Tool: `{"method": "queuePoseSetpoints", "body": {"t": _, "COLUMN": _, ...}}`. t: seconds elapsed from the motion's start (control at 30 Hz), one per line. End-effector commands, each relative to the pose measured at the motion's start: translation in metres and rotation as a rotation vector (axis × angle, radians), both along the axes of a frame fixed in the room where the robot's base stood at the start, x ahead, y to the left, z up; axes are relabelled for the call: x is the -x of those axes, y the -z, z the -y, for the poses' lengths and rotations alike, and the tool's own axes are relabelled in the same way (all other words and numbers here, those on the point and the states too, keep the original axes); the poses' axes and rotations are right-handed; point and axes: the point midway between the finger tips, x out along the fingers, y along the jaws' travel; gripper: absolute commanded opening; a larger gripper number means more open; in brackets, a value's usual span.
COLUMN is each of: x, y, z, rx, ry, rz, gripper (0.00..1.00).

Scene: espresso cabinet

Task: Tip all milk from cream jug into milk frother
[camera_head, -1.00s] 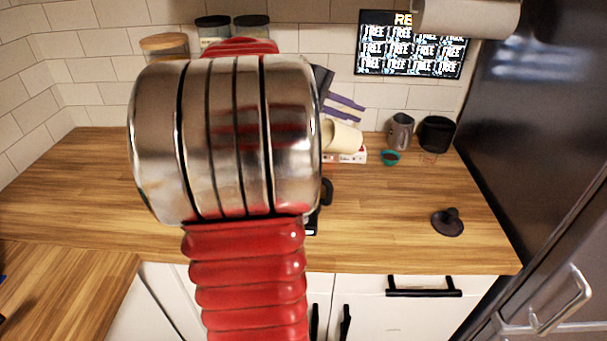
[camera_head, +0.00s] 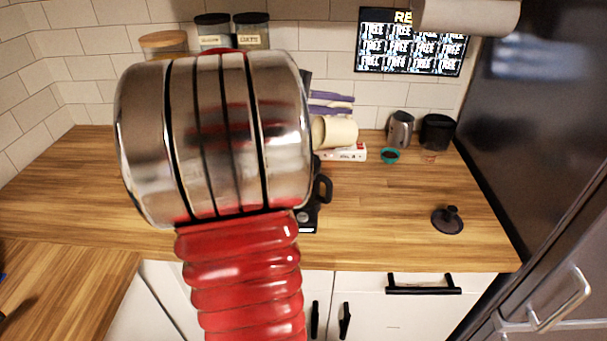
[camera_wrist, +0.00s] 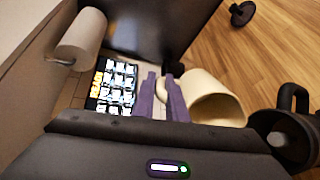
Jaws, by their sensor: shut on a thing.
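My gripper (camera_wrist: 160,97), with purple fingers, is shut on the handle of the cream jug (camera_wrist: 206,96). In the head view the fingers (camera_head: 331,103) show just above the cream jug (camera_head: 340,132). The jug lies tipped on its side in the air, its mouth towards the black milk frother (camera_wrist: 291,136) in the wrist view. In the head view my arm hides most of the frother, and its black handle (camera_head: 325,188) shows at the arm's right edge. No milk stream is visible, and the jug's contents cannot be seen.
A dark lid with a knob (camera_head: 448,220) lies on the right counter. A metal pitcher (camera_head: 400,129), a black container (camera_head: 437,132), a teal bowl (camera_head: 390,156) and a white-red box (camera_head: 346,153) stand at the back. The counter's front right is mostly clear.

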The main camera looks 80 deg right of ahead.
Motion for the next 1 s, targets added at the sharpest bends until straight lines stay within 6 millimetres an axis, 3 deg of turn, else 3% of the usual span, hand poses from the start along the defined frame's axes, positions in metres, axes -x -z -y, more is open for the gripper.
{"method": "queuePoseSetpoints", "body": {"t": 0.1, "x": 0.014, "y": 0.003, "z": 0.009, "rx": -0.037, "ry": 0.005, "rz": 0.057, "gripper": 0.00}}
{"method": "queuePoseSetpoints", "body": {"t": 0.3, "x": 0.023, "y": 0.014, "z": 0.017, "rx": -0.120, "ry": 0.005, "rz": 0.161, "gripper": 0.00}}
{"method": "queuePoseSetpoints", "body": {"t": 1.0, "x": 0.024, "y": 0.017, "z": 0.018, "rx": -0.138, "ry": 0.002, "rz": 0.180, "gripper": 0.00}}
